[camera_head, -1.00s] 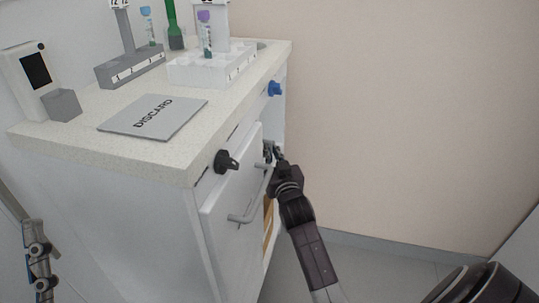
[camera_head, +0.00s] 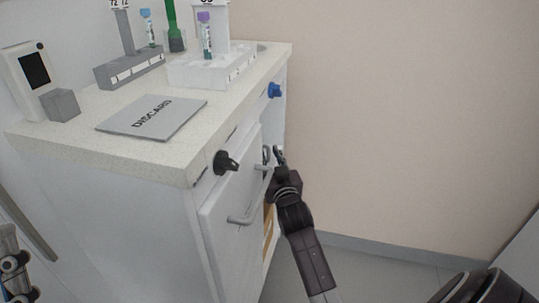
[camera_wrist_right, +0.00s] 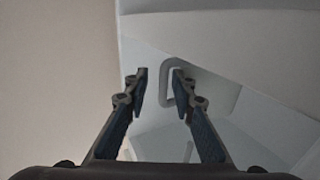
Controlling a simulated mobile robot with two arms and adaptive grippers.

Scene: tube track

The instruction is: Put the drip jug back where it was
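I cannot make out a drip jug in either view. My right gripper (camera_head: 272,154) is open beside the upper bar handle (camera_head: 263,168) on the front of the white cabinet (camera_head: 110,215). In the right wrist view its two fingers (camera_wrist_right: 158,85) stand apart with nothing held. A pale bar handle (camera_wrist_right: 168,88) shows just beyond and partly behind the right finger. A part of my left arm or gripper (camera_head: 15,265) is cut off at the left edge; its fingers cannot be read.
A cabinet door (camera_head: 222,235) with a lower handle (camera_head: 240,217) stands ajar; something orange-brown (camera_head: 268,228) shows behind it. Black (camera_head: 225,162) and blue (camera_head: 274,90) knobs stick out. The counter carries a DISCARD mat (camera_head: 150,127) and tube racks (camera_head: 205,75). The right side is bare wall.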

